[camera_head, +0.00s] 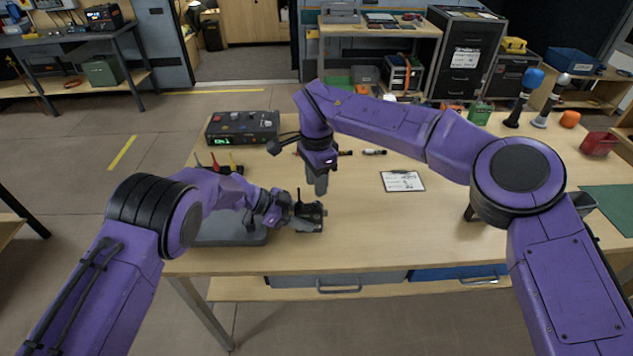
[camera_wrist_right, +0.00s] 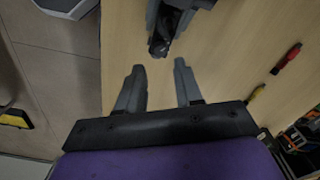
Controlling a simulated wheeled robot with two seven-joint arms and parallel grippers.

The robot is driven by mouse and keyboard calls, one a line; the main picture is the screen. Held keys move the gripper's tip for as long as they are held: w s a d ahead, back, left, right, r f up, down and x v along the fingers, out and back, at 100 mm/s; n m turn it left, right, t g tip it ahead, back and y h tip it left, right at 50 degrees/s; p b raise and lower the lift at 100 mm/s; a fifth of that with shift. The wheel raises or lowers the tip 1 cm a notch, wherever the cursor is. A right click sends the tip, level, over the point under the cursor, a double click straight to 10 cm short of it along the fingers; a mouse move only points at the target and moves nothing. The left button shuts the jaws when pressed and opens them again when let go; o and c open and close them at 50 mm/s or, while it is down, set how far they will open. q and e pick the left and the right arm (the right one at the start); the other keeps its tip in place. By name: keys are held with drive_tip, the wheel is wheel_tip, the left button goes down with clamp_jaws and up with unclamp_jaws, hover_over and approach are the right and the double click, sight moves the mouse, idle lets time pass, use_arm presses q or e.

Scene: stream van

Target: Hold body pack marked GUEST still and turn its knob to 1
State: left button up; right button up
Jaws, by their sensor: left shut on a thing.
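A small dark body pack (camera_head: 312,212) is at the front left of the table, with a thin upright part on top. My left gripper (camera_head: 308,221) is shut on it from the left. No marking or knob setting is readable. In the right wrist view the dark end of the pack (camera_wrist_right: 158,46) shows between the left gripper's grey fingers (camera_wrist_right: 172,18). My right gripper (camera_head: 318,190) points down behind and above the pack, apart from it. In its wrist view its two fingers (camera_wrist_right: 158,70) are spread and empty, with the pack just beyond their tips.
A grey tray or pad (camera_head: 230,232) lies under my left forearm. A black control box (camera_head: 243,127) with a green display stands at the back left. A white printed sheet (camera_head: 402,181) lies right of my right gripper. Microphones (camera_head: 525,95) stand at the back right. The table's front middle is clear.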

sight(316, 202)
drive_tip(key=shift+f, duration=2.9)
drive_tip(key=shift+f+m, duration=0.1)
drive_tip(key=shift+m, duration=0.5)
drive_tip(key=m, duration=0.9)
drive_tip(key=shift+m, duration=0.3)
